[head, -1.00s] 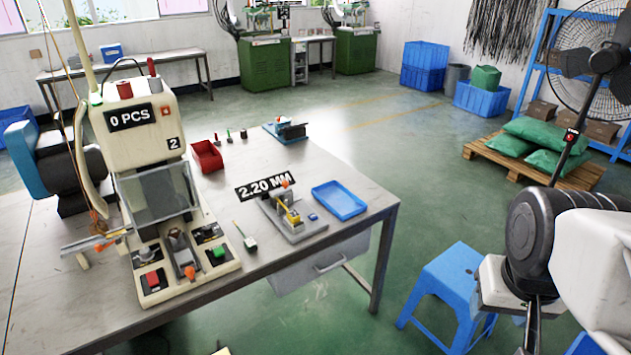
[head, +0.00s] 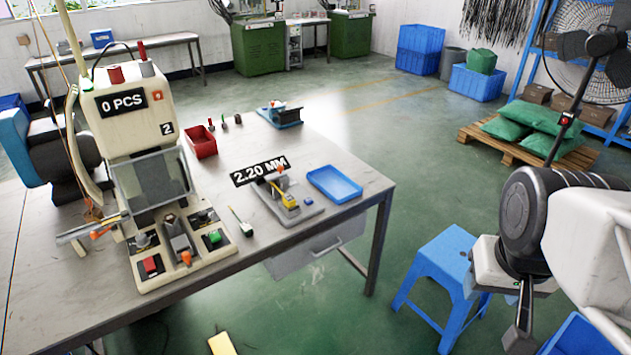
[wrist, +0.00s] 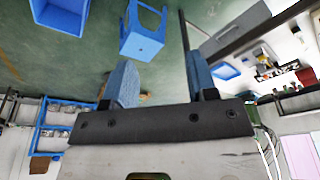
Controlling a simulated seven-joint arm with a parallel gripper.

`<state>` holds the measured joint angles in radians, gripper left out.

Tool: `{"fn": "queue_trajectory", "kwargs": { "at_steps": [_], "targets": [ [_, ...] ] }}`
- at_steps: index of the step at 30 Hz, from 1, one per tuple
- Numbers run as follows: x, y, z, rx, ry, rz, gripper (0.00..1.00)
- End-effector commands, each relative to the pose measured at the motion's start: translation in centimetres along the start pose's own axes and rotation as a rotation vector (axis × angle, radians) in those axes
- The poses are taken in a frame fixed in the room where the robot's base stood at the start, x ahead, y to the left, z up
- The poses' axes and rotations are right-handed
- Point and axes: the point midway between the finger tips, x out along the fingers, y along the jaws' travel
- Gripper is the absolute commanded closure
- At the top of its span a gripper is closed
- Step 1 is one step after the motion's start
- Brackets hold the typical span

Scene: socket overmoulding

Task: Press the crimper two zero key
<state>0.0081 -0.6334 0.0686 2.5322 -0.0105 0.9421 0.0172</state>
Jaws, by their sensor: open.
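Crimper two (head: 125,115) is the cream machine on the left of the workbench, marked with a "2" plate. Its counter display (head: 123,103) reads "0 PCS". A small orange-red key (head: 157,95) sits right beside the display, on the machine's upper front face. My gripper (head: 522,325) hangs at the right of the head view, beyond the bench's right edge and far from the crimper. In the wrist view, its two blue-grey fingers (wrist: 160,65) are apart with nothing between them. The crimper cannot be made out clearly in the wrist view.
The bench (head: 270,210) also carries a red bin (head: 200,142), a gauge with a "2.20 MM" display (head: 258,170) and a blue tray (head: 335,184). Red (head: 151,265) and green (head: 214,237) buttons sit on the crimper's base. A blue stool (head: 440,275) stands between bench and arm.

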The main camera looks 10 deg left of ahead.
Motion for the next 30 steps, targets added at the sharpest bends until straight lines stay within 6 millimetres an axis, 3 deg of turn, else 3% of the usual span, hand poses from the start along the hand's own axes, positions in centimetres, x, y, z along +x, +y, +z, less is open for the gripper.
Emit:
{"fn": "queue_trajectory", "kwargs": {
  "at_steps": [14,24,30],
  "targets": [
    [0.00,0.00,0.00,0.000,0.000,0.000,0.48],
    [0.00,0.00,0.00,0.000,0.000,0.000,1.00],
    [0.00,0.00,0.00,0.000,0.000,0.000,1.00]
  ]
}}
